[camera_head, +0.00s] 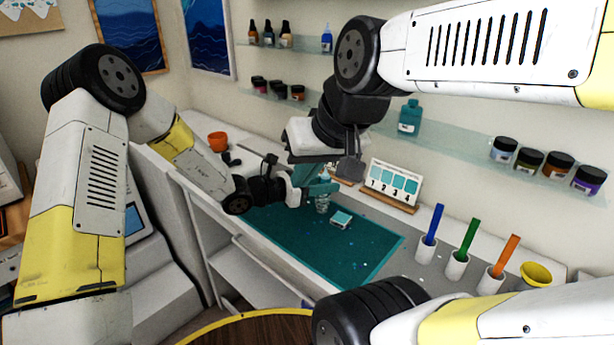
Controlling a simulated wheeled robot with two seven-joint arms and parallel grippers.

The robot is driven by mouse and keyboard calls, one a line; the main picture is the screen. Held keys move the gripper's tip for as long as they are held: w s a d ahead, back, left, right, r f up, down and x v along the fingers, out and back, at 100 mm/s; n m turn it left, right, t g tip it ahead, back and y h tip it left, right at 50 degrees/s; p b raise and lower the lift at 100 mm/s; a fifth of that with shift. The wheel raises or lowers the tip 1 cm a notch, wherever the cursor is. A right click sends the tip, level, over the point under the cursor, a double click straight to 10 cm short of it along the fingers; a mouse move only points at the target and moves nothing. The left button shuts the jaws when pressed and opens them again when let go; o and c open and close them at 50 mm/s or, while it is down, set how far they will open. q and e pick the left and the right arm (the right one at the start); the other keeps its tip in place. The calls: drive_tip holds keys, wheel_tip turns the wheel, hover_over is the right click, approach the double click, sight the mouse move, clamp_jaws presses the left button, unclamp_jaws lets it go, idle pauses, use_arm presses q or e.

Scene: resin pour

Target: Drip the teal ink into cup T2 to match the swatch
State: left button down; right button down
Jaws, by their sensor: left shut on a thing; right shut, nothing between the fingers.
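My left gripper (310,190) reaches in over the teal mat (365,252) and is shut on a teal thing (320,186), which looks like an ink bottle; my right arm partly hides it. A small clear cup (322,205) stands just below it on the mat; I cannot read a label on it. My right gripper (349,170), shut and empty, hangs above and right of the cup. A small teal-topped tile (341,219) lies right of the cup. A white card (394,182) with teal swatches numbered 1 to 4 stands on a wooden holder behind.
A teal bottle (409,118) stands on the wall shelf. Blue (433,224), green (469,237) and orange (505,253) sticks stand in white holders at the right, near a yellow cup (536,274). An orange cup (217,141) is at the far left. The mat's front right is mostly clear.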

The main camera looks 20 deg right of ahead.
use_arm(q)
drive_tip(key=shift+s+r+n+g, duration=0.2)
drive_tip(key=shift+n+g, duration=0.2)
drive_tip(key=shift+n, duration=0.7)
drive_tip(key=shift+s+a+n+g+y, duration=0.1)
drive_tip(key=shift+n+g+y, duration=0.45)
drive_tip(key=shift+n, duration=0.65)
drive_tip(key=shift+s+f+n+g, duration=0.1)
drive_tip(key=shift+s+n+g, duration=0.2)
drive_tip(key=shift+n, duration=0.3)
drive_tip(key=shift+s+n+g, duration=0.2)
drive_tip(key=shift+n+g, duration=0.15)
drive_tip(key=shift+n, duration=0.25)
drive_tip(key=n+g, duration=0.1)
drive_tip(key=n, duration=0.1)
drive_tip(key=f+n+g, duration=0.1)
drive_tip(key=n, duration=0.1)
drive_tip(key=s+n, duration=0.1)
drive_tip(key=shift+s+a+f+n+g+y, duration=0.15)
drive_tip(key=shift+f+n+g+y, duration=0.1)
drive_tip(key=shift+f+n+g, duration=0.15)
drive_tip(key=n, duration=0.1)
drive_tip(key=r+n+g, duration=0.1)
drive_tip(key=r+n, duration=0.1)
drive_tip(key=n, duration=0.1)
drive_tip(key=shift+w+g, duration=0.25)
drive_tip(key=shift+g, duration=0.15)
drive_tip(key=shift+f, duration=0.1)
